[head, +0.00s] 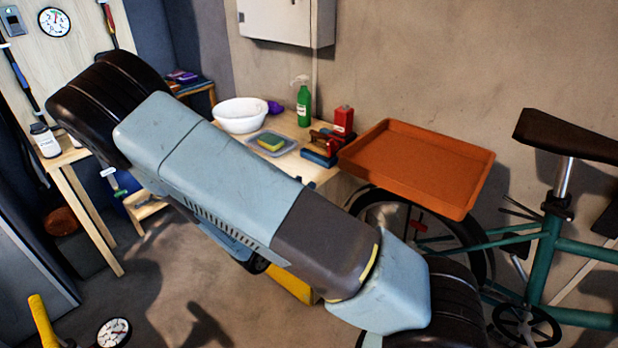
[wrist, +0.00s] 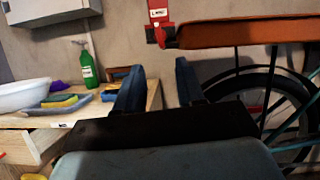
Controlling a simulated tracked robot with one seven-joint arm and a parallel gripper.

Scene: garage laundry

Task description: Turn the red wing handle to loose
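A small red piece (head: 418,222) shows in front of the bicycle wheel in the head view, below the orange tray. A red patch by the wheel (wrist: 254,109) also shows in the wrist view, mostly behind my gripper. My gripper (wrist: 158,78) has its two dark blue fingers apart with nothing between them. They point toward the wall between the bench and the wheel.
An orange tray (head: 418,168) overhangs the wheel beside the wooden bench (head: 290,160). A teal bicycle (head: 545,260) stands at right.

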